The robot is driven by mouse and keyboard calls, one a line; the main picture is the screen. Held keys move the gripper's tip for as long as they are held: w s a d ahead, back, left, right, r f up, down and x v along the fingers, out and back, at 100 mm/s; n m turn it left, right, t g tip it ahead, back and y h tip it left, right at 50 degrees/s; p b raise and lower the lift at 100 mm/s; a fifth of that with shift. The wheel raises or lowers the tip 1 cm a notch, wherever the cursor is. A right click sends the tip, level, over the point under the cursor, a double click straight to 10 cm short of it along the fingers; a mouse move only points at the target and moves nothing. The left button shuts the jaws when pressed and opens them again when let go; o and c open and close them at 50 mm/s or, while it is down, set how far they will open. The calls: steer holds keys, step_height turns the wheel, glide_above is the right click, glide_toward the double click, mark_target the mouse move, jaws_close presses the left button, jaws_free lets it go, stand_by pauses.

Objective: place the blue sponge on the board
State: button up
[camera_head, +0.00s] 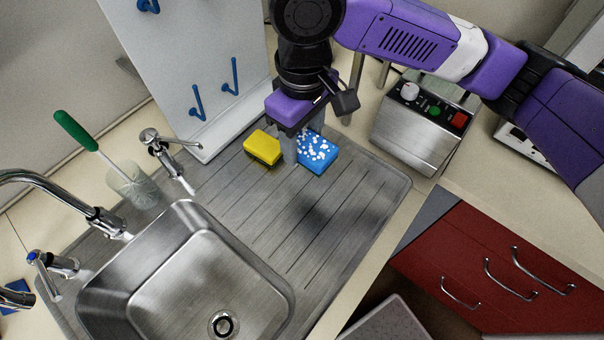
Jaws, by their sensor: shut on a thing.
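The blue sponge (320,153), dotted with white flecks on top, is at my gripper (297,148), over the back part of the grooved metal draining board (345,218). My gripper points down and is shut on the blue sponge; a grey finger shows at its left side, and the other finger is mostly hidden. I cannot tell whether the sponge touches the board or hangs just above it. A yellow sponge (262,148) lies just left of my gripper. A white upright panel with blue pegs (200,60) stands behind.
The sink basin (190,275) opens at the front left, with taps (105,220) beside it. A green-handled brush (75,130) stands in a clear beaker (138,190). A metal instrument box (415,130) stands right of the board. The board's front part is clear.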

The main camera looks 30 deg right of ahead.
mark_target(303, 185)
step_height(303, 185, down, 13)
steer(key=shift+f, duration=0.1)
stand_by(0.4)
steer(key=shift+f, duration=0.1)
steer(key=o, duration=1.6)
step_height(303, 185, up, 12)
steer(key=shift+r, duration=0.2)
steer(key=shift+a, duration=0.1)
